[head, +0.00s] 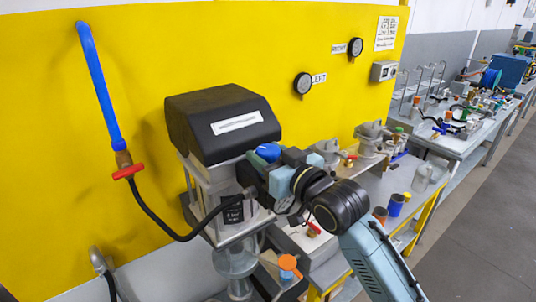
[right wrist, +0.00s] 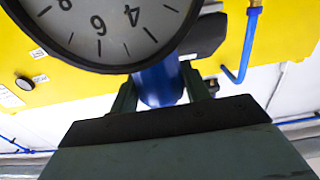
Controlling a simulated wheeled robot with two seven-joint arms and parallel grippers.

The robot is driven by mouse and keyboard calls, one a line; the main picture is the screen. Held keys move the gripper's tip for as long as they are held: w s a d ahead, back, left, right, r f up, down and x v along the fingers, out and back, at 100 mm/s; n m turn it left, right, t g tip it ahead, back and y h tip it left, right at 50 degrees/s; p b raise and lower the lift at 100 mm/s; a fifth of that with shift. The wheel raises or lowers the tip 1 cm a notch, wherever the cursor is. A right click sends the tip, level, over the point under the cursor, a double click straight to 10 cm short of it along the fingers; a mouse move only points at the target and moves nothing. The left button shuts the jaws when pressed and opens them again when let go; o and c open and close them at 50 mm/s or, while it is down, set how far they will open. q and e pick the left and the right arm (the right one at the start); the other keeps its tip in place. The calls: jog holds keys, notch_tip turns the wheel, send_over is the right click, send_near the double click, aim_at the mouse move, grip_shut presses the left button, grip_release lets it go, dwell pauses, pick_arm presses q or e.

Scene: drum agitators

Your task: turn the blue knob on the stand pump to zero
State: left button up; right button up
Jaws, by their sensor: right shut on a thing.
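The stand pump (head: 215,160) has a black cover with a white label and stands against the yellow wall. Its blue knob (head: 267,152) shows at the cover's right side, partly hidden by my right gripper (head: 262,163). In the right wrist view, the blue knob (right wrist: 160,85) sits between the two fingers of my right gripper (right wrist: 160,92), which is shut on it. A round white gauge (right wrist: 105,25) with dark numbers fills the top of that view, close in front of the knob. Its needle cannot be made out. My left gripper is not in view.
A black hose with a red-handled valve (head: 127,171) runs from a blue pipe (head: 100,85) to the pump. Two round wall gauges (head: 303,84) hang at the right. A bench (head: 400,200) with metal fittings and small cups lies behind my right arm. The floor at far right is clear.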

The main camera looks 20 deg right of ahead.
jog(key=shift+n+g+y, duration=0.3)
jog(key=shift+n+y, duration=0.1)
jog(key=shift+y, duration=0.2)
jog(key=shift+c, duration=0.3)
jog(key=shift+d+f+n+g+y+b, duration=0.15)
jog(key=shift+n+g+y+b, duration=0.35)
jog(key=shift+n+y+b, duration=0.45)
jog(key=n+g+y+b, duration=0.6)
jog(key=g+y+b, duration=0.1)
jog(key=b, duration=0.9)
jog(key=shift+n+g, duration=0.35)
jog(key=shift+g, duration=0.35)
jog(key=shift+a+n+g+y+b, duration=0.2)
jog(key=shift+n+g+y+b, duration=0.45)
jog(key=shift+g, duration=0.55)
jog(key=n+g, duration=0.2)
jog(key=shift+r+g+y, duration=0.25)
jog(key=shift+g+y, duration=0.05)
jog(key=n+g+p, duration=0.1)
jog(key=n+g, duration=0.1)
jog(key=g, duration=0.1)
jog(key=shift+n+g+h+p, duration=0.5)
jog(key=shift+n+g+p, duration=0.65)
jog(key=shift+g, duration=0.95)
jog(key=shift+f+n+g, duration=0.1)
jog(key=shift+n+g, duration=0.2)
jog(key=shift+f+n+g, duration=0.1)
jog(key=shift+n+g, duration=0.2)
